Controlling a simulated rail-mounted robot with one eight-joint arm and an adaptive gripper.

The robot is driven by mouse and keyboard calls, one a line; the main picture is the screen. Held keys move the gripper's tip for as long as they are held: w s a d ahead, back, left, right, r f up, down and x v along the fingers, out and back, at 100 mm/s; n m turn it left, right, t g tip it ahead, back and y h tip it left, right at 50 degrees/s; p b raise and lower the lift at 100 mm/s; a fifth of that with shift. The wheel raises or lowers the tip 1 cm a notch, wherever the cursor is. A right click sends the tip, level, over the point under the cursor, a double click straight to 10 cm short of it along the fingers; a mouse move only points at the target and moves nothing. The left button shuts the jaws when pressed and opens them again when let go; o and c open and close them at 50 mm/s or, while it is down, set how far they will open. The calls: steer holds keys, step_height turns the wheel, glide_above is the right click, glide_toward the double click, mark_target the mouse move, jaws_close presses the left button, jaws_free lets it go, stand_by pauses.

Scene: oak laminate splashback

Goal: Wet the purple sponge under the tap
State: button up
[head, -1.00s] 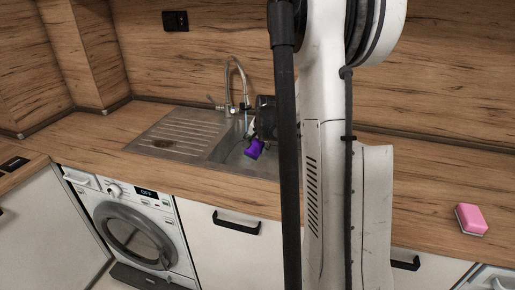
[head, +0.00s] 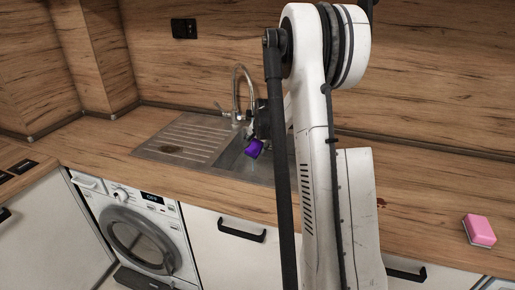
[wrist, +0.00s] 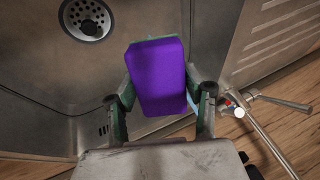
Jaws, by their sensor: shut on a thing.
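The purple sponge (wrist: 158,75) is held between the two fingers of my gripper (wrist: 160,95) in the wrist view, above the sink basin. In the head view the purple sponge (head: 254,148) shows low beside the tap, with my gripper (head: 258,133) partly hidden behind my arm. The chrome tap (head: 237,90) has a curved spout and stands at the back of the sink (head: 232,157). In the wrist view the tap (wrist: 262,127) is at lower right. A thin pale-blue streak shows beside the sponge there; I cannot tell whether it is water touching the sponge.
The drain (wrist: 88,18) is at the upper left of the wrist view. A ribbed drainboard (head: 185,138) lies left of the basin. A pink sponge (head: 480,230) rests on the worktop (head: 430,195) at right. A washing machine (head: 137,232) stands below the worktop.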

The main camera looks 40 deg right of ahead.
mark_target(261, 148)
steer(key=w+d+f+b, duration=0.1)
steer(key=w+d, duration=0.1)
steer(key=w, duration=0.3)
steer(key=shift+w+d, duration=0.15)
steer(key=shift+w, duration=0.2)
steer(key=shift+f, duration=0.1)
stand_by(0.5)
steer(key=shift+s+a+b, duration=0.25)
steer(key=shift+s+a, duration=0.25)
steer(key=shift+s, duration=0.75)
steer(key=shift+s+a+b, duration=0.25)
steer(key=shift+s+a, duration=0.25)
steer(key=shift+s, duration=0.75)
steer(key=shift+s+a+b, duration=0.25)
steer(key=shift+s+a, duration=0.25)
steer(key=shift+s, duration=0.75)
steer(key=shift+s+a+r+p, duration=0.25)
steer(key=shift+s+a+r, duration=0.05)
steer(key=shift+s+r, duration=0.4)
steer(key=shift+s+a+r+p, duration=0.3)
steer(key=shift+s+r, duration=0.35)
steer(key=shift+s, duration=0.2)
steer(key=shift+s+a+r+p, duration=0.2)
steer(key=shift+s+a+r, duration=0.1)
steer(key=shift+s+r, duration=0.4)
